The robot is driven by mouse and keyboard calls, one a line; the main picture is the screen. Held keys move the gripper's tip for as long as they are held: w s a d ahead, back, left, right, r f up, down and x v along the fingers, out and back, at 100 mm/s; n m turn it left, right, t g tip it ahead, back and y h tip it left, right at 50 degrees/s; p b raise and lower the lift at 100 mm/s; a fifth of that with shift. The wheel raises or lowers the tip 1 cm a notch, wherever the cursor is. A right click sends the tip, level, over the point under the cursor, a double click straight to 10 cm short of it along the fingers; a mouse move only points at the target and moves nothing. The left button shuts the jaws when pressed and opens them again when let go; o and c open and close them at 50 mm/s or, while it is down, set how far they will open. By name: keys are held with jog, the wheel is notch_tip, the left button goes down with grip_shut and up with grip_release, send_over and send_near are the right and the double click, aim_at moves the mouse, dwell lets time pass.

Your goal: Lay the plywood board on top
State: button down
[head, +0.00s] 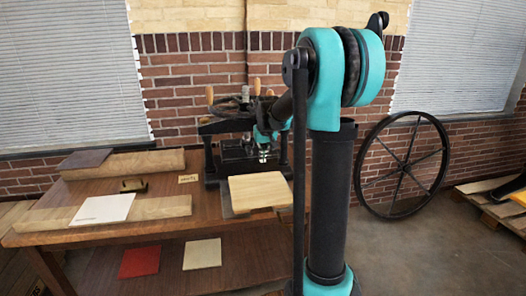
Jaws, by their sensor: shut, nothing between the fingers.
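A pale wooden board (262,190), which looks like plywood, lies flat on a dark plate (224,200) at the right front of the table, in front of the black hand press (208,150). My gripper (264,156) is in front of the press, just beyond the board's far edge in the picture. Its fingertips are small here and look closed and empty. My arm hides the press's right side. I cannot tell what lies under the board on the dark plate.
The wooden table (160,215) also holds a back plank (150,160) with a dark board (84,158), a front plank (160,208) with a white sheet (104,209), and a small label (187,179). Red (139,262) and cream (202,254) squares lie below. A spoked wheel (404,205) leans on the wall.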

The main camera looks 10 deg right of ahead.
aim_at(266, 174)
jog(key=x, duration=0.2)
jog(key=shift+w+f, duration=0.1)
jog(key=shift+f, duration=0.6)
jog(key=shift+s+r, duration=0.1)
jog(key=shift+s, duration=1.9)
jog(key=shift+s, duration=0.1)
jog(key=shift+s, duration=1.05)
jog(key=shift+w, duration=0.1)
